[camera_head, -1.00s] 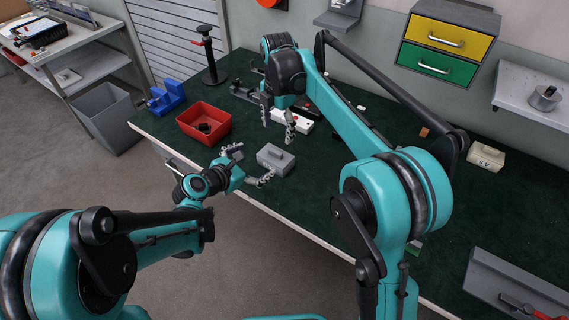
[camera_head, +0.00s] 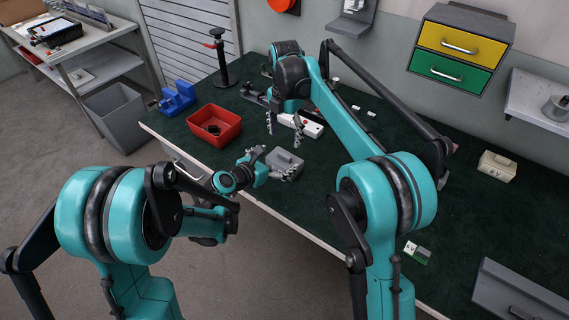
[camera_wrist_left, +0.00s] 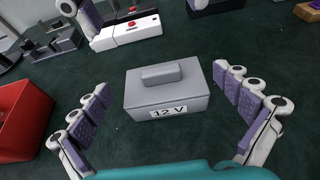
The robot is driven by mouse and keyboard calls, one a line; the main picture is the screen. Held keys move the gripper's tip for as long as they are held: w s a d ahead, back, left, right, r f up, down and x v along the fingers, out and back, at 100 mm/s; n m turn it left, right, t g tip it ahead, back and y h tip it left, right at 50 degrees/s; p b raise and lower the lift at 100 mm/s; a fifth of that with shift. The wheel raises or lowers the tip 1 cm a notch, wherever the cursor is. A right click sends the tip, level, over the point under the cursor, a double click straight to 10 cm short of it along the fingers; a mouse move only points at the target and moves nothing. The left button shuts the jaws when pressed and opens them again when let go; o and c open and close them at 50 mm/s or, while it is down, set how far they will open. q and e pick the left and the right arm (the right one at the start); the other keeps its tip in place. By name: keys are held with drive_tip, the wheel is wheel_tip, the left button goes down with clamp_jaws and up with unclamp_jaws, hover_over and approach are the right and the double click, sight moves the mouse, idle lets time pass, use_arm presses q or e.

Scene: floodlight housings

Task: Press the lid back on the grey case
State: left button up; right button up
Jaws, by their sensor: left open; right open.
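The grey case (camera_head: 285,160) stands near the front edge of the green bench top; in the left wrist view it (camera_wrist_left: 168,112) has a "12 V" label. Its lid (camera_wrist_left: 165,84), with a raised block handle, sits on top; I cannot tell whether it is fully seated. My left gripper (camera_head: 275,163) is open at the near side of the case. In the left wrist view its fingers are spread left and right of the case, apart from it. My right gripper (camera_head: 284,133) is open and empty, behind the case.
A red bin (camera_head: 214,126) holding dark parts stands left of the case.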

sight(284, 157)
use_arm(q)
drive_tip(key=shift+x, duration=1.7)
drive_tip(key=shift+s, duration=0.2)
clamp_jaws()
use_arm(e)
drive_tip(key=shift+s+r, duration=0.15)
drive_tip(key=shift+s, duration=0.05)
drive_tip(key=o, duration=0.6)
drive_tip(key=shift+c, duration=0.2)
wheel_tip(284, 157, up, 12)
drive_tip(key=shift+s+r, duration=0.15)
drive_tip(key=shift+s, duration=0.1)
